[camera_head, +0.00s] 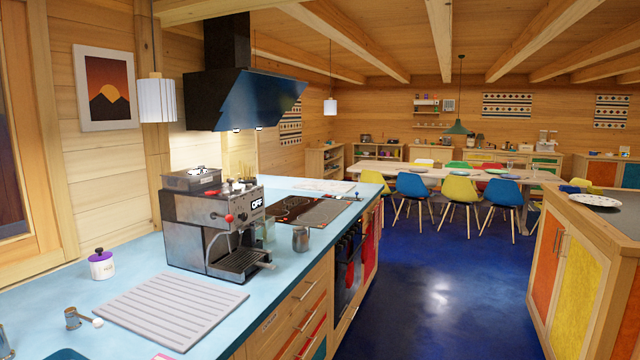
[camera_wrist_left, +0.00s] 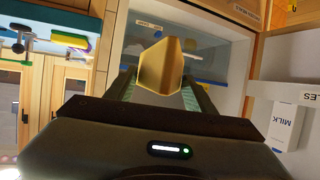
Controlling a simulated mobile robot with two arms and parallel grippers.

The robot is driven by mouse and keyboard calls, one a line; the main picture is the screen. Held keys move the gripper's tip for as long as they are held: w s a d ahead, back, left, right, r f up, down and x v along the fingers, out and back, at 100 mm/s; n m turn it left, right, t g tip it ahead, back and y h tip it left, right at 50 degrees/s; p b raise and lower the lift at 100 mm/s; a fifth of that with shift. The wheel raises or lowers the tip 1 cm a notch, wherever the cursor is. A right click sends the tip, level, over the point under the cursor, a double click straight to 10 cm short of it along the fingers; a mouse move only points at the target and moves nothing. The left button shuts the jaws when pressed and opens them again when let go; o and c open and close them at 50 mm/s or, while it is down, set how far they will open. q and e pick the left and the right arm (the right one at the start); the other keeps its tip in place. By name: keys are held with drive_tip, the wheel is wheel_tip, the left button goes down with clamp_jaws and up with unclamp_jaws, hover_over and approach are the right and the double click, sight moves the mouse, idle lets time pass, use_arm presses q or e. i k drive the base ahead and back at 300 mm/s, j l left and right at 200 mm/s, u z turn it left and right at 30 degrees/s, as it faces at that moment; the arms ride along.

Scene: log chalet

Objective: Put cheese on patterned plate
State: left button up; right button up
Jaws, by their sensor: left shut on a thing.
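In the left wrist view my left gripper (camera_wrist_left: 158,88) is shut on a yellow-brown wedge, the cheese (camera_wrist_left: 158,66), which sits between its two fingers. Neither gripper shows in the head view, and my right gripper is in no view.
Behind the cheese is an open fridge-like compartment (camera_wrist_left: 210,62) with labelled shelves. A milk carton (camera_wrist_left: 288,122) is at its right. In the head view a blue counter (camera_head: 60,285) holds a coffee machine (camera_head: 210,225). Blue floor (camera_head: 435,275) is clear between counter and cabinet.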

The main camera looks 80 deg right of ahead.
sight(594, 201)
drive_tip(key=z, duration=1.95)
drive_tip(key=i+z, duration=0.1)
drive_tip(key=z, duration=0.35)
drive_tip(key=i+l+z, duration=0.1)
drive_tip(key=z, duration=0.35)
drive_tip(key=i+z, duration=0.1)
drive_tip(key=z, duration=0.35)
drive_tip(key=i+z, duration=0.1)
drive_tip(key=z, duration=0.35)
drive_tip(key=i+j, duration=0.15)
drive_tip(key=i, duration=0.3)
drive_tip(key=i+j, duration=0.15)
drive_tip(key=i, duration=0.35)
drive_tip(key=i+j, duration=0.1)
drive_tip(key=i, duration=0.35)
drive_tip(key=i+j, duration=0.15)
drive_tip(key=i, duration=4.15)
drive_tip(key=i+z, duration=0.3)
drive_tip(key=z, duration=0.15)
drive_tip(key=i+z, duration=0.25)
drive_tip(key=z, duration=0.2)
drive_tip(key=i+j+z, duration=0.15)
drive_tip(key=i+z, duration=0.15)
drive_tip(key=z, duration=0.15)
